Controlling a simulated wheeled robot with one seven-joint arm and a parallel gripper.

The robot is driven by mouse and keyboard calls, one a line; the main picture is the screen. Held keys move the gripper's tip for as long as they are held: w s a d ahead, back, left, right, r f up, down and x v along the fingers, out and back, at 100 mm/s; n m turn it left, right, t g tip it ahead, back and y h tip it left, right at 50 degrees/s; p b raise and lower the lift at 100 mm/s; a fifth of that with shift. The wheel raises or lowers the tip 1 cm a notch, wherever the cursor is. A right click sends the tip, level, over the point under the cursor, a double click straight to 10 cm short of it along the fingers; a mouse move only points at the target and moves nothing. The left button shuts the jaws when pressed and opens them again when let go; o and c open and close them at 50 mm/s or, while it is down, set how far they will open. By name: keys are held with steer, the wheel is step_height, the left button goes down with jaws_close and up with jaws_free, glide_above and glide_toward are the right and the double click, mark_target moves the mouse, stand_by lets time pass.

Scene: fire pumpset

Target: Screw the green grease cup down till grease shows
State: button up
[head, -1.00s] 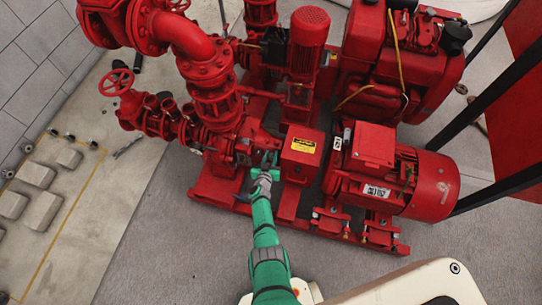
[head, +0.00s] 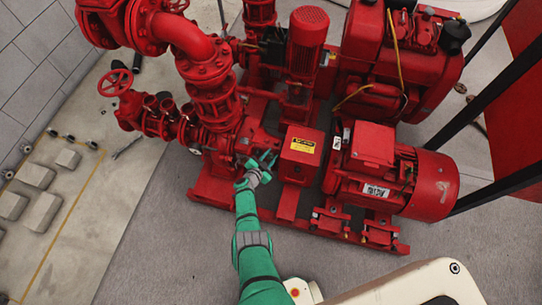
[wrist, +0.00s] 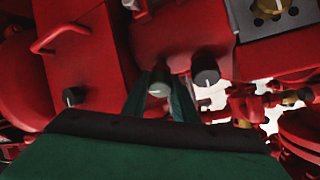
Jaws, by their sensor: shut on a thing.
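The green grease cup (wrist: 160,84) shows in the wrist view as a small grey-green knob with a pale mark on its face. It sits between the two dark green fingers of my gripper (wrist: 161,97), which is shut on it. In the head view my gripper (head: 263,162) is at the pump, just left of the red box with a yellow label; the cup is too small to make out there. No grease can be made out in either view. The cup's lower part is hidden by the fingers.
A black knob (wrist: 205,71) stands close right of the cup, and another black knob (wrist: 72,97) is to the left. A red handle (wrist: 62,38) is at upper left. The red motor (head: 385,175) lies right of my arm. Grey floor is clear in front.

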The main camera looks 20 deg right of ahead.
steer(key=m, duration=0.2)
steer(key=shift+a+m+g, duration=0.15)
steer(key=shift+m+g, duration=0.25)
steer(key=shift+s+f+m+g, duration=0.1)
steer(key=shift+m+g, duration=0.4)
steer(key=shift+m, duration=0.6)
steer(key=o, duration=0.8)
steer(key=shift+d, duration=0.2)
steer(key=shift+c, duration=0.2)
steer(key=shift+a, duration=0.15)
